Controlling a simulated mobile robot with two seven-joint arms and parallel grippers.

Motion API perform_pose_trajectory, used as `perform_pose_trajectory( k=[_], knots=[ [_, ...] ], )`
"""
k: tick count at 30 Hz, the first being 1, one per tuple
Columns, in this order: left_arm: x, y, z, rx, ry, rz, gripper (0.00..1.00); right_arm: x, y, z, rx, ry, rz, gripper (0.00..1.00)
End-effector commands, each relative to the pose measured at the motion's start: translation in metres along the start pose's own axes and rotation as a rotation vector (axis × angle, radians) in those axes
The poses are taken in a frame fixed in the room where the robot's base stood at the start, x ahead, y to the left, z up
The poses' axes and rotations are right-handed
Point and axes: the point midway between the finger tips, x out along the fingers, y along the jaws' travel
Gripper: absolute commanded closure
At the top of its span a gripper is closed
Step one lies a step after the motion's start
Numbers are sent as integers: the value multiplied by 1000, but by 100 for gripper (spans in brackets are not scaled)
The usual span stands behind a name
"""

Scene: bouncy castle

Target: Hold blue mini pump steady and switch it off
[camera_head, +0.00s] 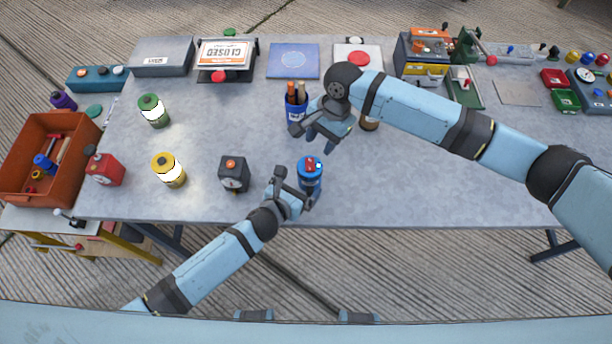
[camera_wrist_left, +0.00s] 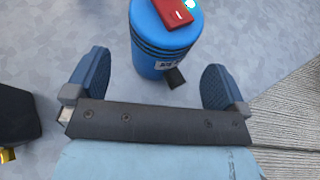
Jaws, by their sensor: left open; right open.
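The blue mini pump (camera_head: 309,174) stands upright near the front edge of the table, with a red switch on its top. In the left wrist view the pump (camera_wrist_left: 165,48) stands just beyond my left fingers, its red switch (camera_wrist_left: 173,12) partly cut off by the frame. My left gripper (camera_head: 296,187) is open and empty, close to the pump's near left side; its two fingers show apart in the wrist view (camera_wrist_left: 158,85). My right gripper (camera_head: 314,141) is open above the table, behind the pump and apart from it.
A dark box-like device (camera_head: 233,174) stands left of the pump. A yellow canister (camera_head: 168,170) and a green canister (camera_head: 153,111) are farther left. A blue cup with brown-topped items (camera_head: 296,106) stands behind, near my right gripper. The table right of the pump is clear.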

Motion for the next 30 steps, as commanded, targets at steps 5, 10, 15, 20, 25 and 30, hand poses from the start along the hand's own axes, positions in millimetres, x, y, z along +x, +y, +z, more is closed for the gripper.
perform_pose_trajectory(
  k=[5,10,15,20,25,30],
  knots=[
    [29,0,1,-2,0,1,0,0,0,0,0,0,0,57],
    [43,0,0,-2,-1,0,0,0,0,0,0,0,0,57],
    [46,0,0,-1,1,0,0,0,0,0,0,0,0,57],
    [46,0,0,-1,0,0,0,0,0,0,0,0,0,57],
    [46,0,0,-1,0,0,34,0,0,0,0,0,0,57],
    [46,0,0,-1,0,0,67,0,0,0,0,0,0,62]
  ],
)
